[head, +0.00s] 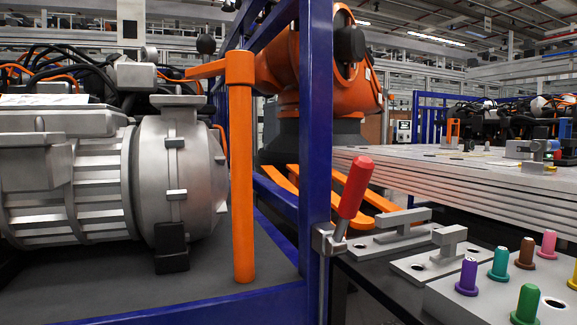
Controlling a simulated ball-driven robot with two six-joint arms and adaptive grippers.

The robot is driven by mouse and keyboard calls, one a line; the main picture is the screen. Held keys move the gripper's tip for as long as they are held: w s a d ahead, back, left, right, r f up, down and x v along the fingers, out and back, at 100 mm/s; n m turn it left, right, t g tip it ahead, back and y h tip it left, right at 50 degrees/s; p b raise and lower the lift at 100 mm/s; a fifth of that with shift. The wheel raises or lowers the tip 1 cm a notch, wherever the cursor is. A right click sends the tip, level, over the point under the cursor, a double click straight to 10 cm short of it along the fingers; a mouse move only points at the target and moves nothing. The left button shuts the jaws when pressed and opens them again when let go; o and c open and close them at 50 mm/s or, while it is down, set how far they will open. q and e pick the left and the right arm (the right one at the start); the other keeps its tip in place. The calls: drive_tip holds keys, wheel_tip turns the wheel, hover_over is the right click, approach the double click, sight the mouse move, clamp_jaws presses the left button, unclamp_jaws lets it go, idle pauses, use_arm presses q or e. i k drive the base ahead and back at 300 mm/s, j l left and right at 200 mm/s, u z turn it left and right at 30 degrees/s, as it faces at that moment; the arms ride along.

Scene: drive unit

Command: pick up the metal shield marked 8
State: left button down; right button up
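No marking 8 can be read anywhere in the head view, so I cannot tell which piece is the shield. Two flat grey metal pieces with raised T-shaped bars lie on the right: a farther one (385,240) and a nearer one (428,266). Both have round holes. A large silver drive unit (95,180) with dark cables on top sits at the left behind a blue frame. Neither of my grippers shows.
A blue post (318,130) bears a red-handled clamp (354,188). An orange bar (241,170) stands beside the drive unit. Several coloured pegs stand in a grey block (450,297) at the lower right. A layered metal table (430,172) and an orange robot (275,70) are behind.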

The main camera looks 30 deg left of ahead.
sight(55, 92)
drive_tip(key=u, duration=2.15)
drive_tip(key=j+u, duration=0.3)
drive_tip(key=j, duration=0.95)
